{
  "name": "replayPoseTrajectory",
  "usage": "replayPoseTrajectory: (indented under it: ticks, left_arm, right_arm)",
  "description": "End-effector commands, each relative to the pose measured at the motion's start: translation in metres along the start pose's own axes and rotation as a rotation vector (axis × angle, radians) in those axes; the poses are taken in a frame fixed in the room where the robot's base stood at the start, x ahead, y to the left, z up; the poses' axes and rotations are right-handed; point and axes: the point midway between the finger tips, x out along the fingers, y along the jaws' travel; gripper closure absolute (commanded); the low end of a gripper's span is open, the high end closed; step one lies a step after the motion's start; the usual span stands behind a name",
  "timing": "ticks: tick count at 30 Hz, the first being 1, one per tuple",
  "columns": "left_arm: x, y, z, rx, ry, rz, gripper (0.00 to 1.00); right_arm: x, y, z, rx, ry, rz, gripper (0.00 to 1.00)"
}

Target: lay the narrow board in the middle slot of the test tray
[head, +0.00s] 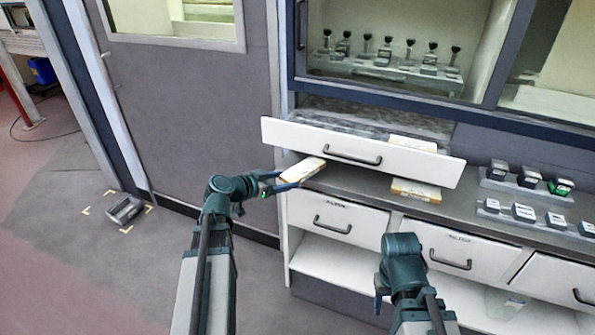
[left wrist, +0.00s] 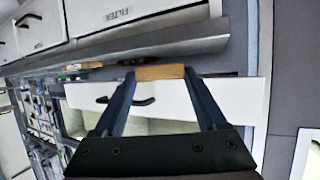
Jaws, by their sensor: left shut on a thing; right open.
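My left gripper (head: 284,180) is shut on a pale board (head: 304,168) with a tan edge, held in front of the left end of the open drawer. In the left wrist view the board (left wrist: 160,72) spans the two fingertips. A similar pale piece (head: 413,143) shows behind the drawer front, toward its right. Another (head: 416,190) lies on the counter below the drawer. I cannot tell which is the narrow board. I cannot make out the test tray or its slots. My right gripper (head: 379,298) is open and low in front of the lower drawers, mostly hidden by its arm.
The open drawer (head: 362,154) juts out over the grey counter (head: 355,183). Racks of small blocks (head: 527,183) stand at the right. A stand with several stamp-like tools (head: 390,68) is in the cabinet. A grey device (head: 124,209) lies on the floor between yellow marks.

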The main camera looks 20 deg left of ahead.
Motion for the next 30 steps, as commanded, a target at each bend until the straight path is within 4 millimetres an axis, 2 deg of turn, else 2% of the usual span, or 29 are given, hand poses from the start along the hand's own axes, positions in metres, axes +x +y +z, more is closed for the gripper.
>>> replayPoseTrajectory:
  ticks: [1, 3, 9, 18, 23, 30]
  left_arm:
    - [-0.011, 0.001, 0.004, -0.001, 0.0, -0.003, 0.91]
    - [-0.021, 0.001, 0.009, -0.001, 0.0, -0.002, 0.91]
    - [-0.04, 0.0, 0.017, 0.0, 0.0, -0.001, 0.91]
    - [-0.048, 0.0, 0.019, 0.0, 0.0, 0.001, 0.91]
    - [-0.053, 0.0, 0.007, 0.0, 0.0, 0.001, 0.91]
    - [-0.067, 0.0, -0.027, 0.001, 0.0, 0.0, 0.91]
  right_arm:
    - [0.0, 0.0, 0.0, 0.0, 0.0, 0.0, 0.5]
    - [0.0, 0.0, 0.0, 0.0, 0.0, 0.0, 0.5]
    - [0.0, 0.0, 0.0, 0.0, 0.0, 0.0, 0.5]
    - [-0.001, 0.0, 0.0, 0.0, 0.0, 0.0, 0.5]
    - [-0.013, 0.001, 0.001, 0.0, 0.0, 0.0, 0.5]
    - [-0.05, 0.005, 0.003, 0.0, 0.0, 0.0, 0.5]
